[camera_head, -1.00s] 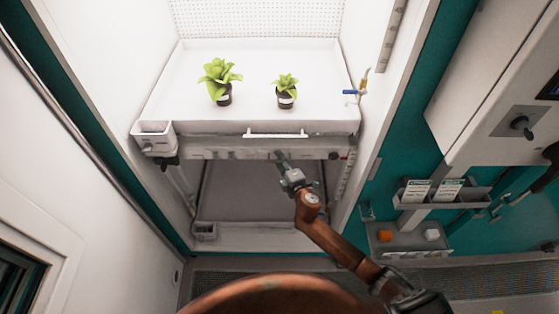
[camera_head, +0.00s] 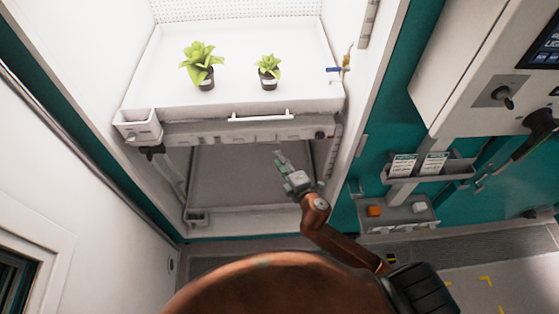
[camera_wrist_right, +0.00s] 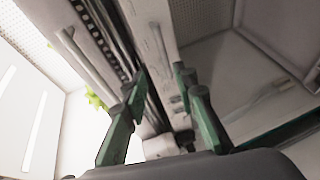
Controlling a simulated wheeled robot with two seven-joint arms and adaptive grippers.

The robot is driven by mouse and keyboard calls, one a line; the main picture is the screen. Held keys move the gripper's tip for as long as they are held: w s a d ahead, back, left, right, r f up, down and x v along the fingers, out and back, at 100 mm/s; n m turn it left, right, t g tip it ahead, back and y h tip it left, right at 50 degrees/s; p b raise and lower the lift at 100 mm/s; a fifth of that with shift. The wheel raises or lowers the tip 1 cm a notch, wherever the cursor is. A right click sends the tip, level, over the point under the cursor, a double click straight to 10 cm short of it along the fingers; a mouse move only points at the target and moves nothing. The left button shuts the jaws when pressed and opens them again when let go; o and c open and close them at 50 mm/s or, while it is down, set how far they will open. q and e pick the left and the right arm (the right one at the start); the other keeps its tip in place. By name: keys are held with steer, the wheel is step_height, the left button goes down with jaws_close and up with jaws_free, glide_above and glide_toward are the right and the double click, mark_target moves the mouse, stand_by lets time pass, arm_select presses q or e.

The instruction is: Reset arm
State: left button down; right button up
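My right arm reaches up from the lower right in the head view. Its gripper (camera_head: 281,158) is in front of the opening below the white plant tray (camera_head: 166,82), just under and apart from the tray's front edge. In the right wrist view the two green fingers of the gripper (camera_wrist_right: 162,88) stand apart with nothing held between them. The tray's underside and rails show beyond them. My left gripper is in neither view now.
A larger potted plant (camera_head: 206,82) and a smaller one (camera_head: 268,82) stand upright on the tray. A white handle (camera_head: 259,116) runs along its front. At right are a wall holder with cards (camera_head: 404,165) and a shelf with an orange block (camera_head: 374,211).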

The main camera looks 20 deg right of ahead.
stand_by(0.4)
steer(key=s+d+f+m+g+h+b, duration=0.1)
steer(key=s+d+f+m+g, duration=0.3)
steer(key=f, duration=1.1)
steer(key=s+d+f+m+g+h+b, duration=0.15)
steer(key=s+d+f, duration=0.4)
steer(key=f, duration=0.95)
steer(key=s+d+f+m+g+b, duration=0.25)
steer(key=s+d+f, duration=0.2)
steer(key=f, duration=1.05)
steer(key=s+f+m+g+b, duration=0.1)
steer(key=s+f+m+g, duration=0.35)
steer(key=s+f, duration=1.3)
steer(key=s+a+f+m+g+b, duration=0.1)
steer(key=s+f+m, duration=0.1)
steer(key=s, duration=0.9)
steer(key=s+a+f+m+g, duration=0.1)
steer(key=s+f, duration=0.4)
steer(key=s, duration=0.7)
steer(key=shift+m+b, duration=0.35)
steer(key=shift+m, duration=0.5)
steer(key=shift+o, duration=0.3)
steer(key=shift+d, duration=0.1)
